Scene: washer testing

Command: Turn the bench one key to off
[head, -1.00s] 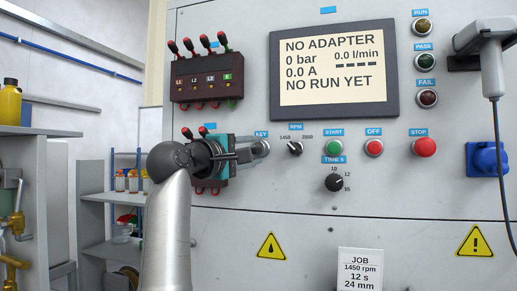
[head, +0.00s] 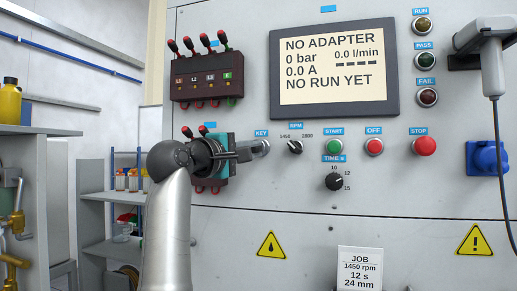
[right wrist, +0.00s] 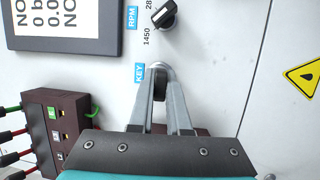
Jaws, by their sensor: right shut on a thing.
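The bench one key switch (head: 262,147) sits on the grey panel under a blue KEY label, left of the RPM knob. My right gripper (head: 252,150) reaches it from the left with its fingers at the switch. In the right wrist view, the two fingers (right wrist: 160,72) meet around the dark key (right wrist: 160,89), just beside the KEY label. The fingers hide most of the key, so its exact angle is hard to tell. My left gripper is in neither view.
The RPM knob (head: 295,147) is close on the right, followed by the green START button (head: 334,147) and red OFF button (head: 374,147). A dark terminal block (head: 207,75) with red plugs is above my right gripper. A display (head: 334,67) reads NO ADAPTER.

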